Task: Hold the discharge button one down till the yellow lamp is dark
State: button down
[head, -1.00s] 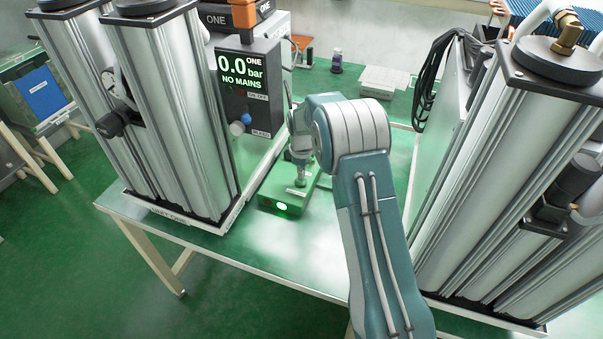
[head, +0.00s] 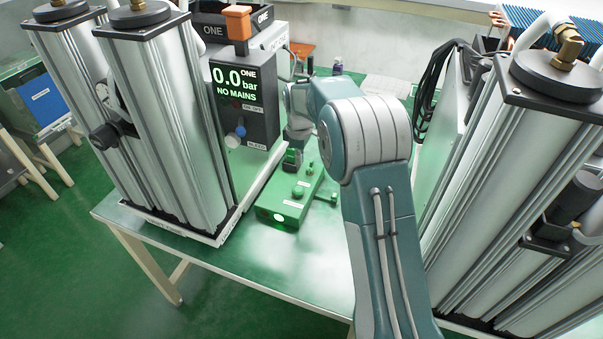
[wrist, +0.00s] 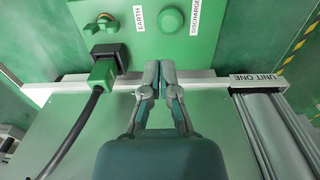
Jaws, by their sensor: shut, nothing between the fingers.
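The green discharge box (head: 272,211) lies on the bench beside unit one. Its round green button (wrist: 171,20), labelled DISCHARGE, also shows in the head view (head: 298,192).
A green wing knob (wrist: 107,21) labelled EARTH and a green plug (wrist: 103,72) with a black cable are beside the button. The control box display (head: 235,84) reads 0.0 bar, NO MAINS. Tall silver columns (head: 165,120) stand left, others (head: 550,150) right.

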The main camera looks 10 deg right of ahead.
notch_tip(320, 180, up, 4)
jog(key=shift+f, duration=0.15)
dwell(0.3)
jog(key=shift+a, duration=0.3)
